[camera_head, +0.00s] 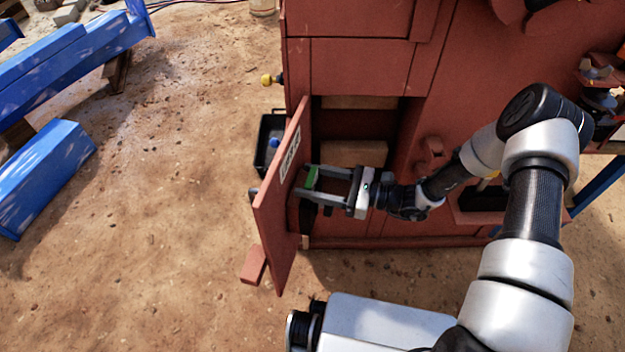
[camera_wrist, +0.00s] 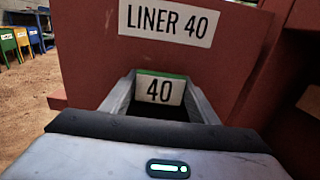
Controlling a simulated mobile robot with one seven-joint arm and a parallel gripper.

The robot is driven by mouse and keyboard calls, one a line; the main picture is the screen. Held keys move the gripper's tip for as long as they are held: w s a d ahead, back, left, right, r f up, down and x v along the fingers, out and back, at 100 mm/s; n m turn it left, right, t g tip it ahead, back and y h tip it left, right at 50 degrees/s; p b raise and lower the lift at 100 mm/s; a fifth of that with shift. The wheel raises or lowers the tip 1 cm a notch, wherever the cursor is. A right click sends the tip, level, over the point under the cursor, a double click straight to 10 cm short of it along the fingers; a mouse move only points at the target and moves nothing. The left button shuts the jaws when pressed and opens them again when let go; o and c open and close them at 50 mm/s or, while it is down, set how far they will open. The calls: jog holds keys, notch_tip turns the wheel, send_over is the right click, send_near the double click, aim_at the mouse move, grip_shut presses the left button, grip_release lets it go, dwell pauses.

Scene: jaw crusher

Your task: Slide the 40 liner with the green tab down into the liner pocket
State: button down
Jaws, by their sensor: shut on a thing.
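The 40 liner shows in the wrist view as a white plate marked "40" (camera_wrist: 160,89) with a green top edge. Its green tab (camera_head: 311,178) also shows in the head view. My gripper (camera_head: 308,185) is shut on the liner, one finger on each side. It holds it close against the face of the open red door (camera_head: 275,220), below the white "LINER 40" label (camera_wrist: 168,22). The liner's lower part is hidden by my gripper. The pocket cannot be made out clearly, and I cannot tell whether the liner's lower end is inside it.
The red crusher housing (camera_head: 360,65) stands behind, with an open compartment (camera_head: 355,150) right of the door. A black bin (camera_head: 268,140) sits behind the door. A red block (camera_head: 253,264) lies on the ground by the door. Blue beams (camera_head: 75,60) lie at left; sandy ground between is clear.

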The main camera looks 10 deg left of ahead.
jog(key=shift+f+b, duration=0.3)
jog(key=shift+f, duration=0.05)
jog(key=c, duration=0.6)
grip_release()
jog(key=shift+f, duration=0.2)
jog(key=d, duration=0.5)
jog(key=d+p, duration=0.1)
jog(key=d, duration=1.1)
jog(key=shift+s+d+r+p, duration=0.1)
jog(key=shift+s+d+p, duration=0.1)
jog(key=shift+s+p, duration=0.1)
jog(key=shift+r, duration=0.1)
